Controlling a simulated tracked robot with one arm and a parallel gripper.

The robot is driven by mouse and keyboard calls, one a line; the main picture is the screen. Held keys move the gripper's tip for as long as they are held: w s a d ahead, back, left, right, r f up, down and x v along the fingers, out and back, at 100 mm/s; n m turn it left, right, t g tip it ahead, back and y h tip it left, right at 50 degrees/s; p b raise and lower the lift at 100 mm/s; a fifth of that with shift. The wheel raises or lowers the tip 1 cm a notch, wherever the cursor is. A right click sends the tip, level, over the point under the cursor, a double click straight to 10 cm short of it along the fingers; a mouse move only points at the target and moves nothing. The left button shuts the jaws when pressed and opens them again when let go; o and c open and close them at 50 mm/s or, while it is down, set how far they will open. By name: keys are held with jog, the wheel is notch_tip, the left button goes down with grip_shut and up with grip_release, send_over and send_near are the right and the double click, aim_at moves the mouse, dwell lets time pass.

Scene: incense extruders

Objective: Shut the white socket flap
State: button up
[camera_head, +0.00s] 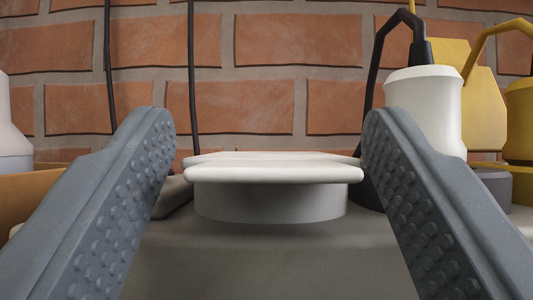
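The white flap (273,174) shows in the middle of the head view as a flat, rounded plate seen nearly edge-on. It lies roughly level above a round grey-white base (270,203), with a second pale layer just behind it. Whether the flap is fully closed cannot be told from this low angle. My gripper (267,135) is open, with one studded grey finger on each side of the flap. The space between the fingers holds nothing gripped, and neither finger visibly touches the flap.
A white bottle-like part (424,106) with a black bent tube stands at right, beside a yellow one (518,120). A pale rounded object (12,135) is at the left edge. Two dark cables hang before a brick wall (265,42). The grey surface (270,265) in front is clear.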

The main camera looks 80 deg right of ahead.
jog(key=shift+s+d+f, duration=0.1)
jog(key=shift+s, duration=0.05)
jog(key=v, duration=1.4)
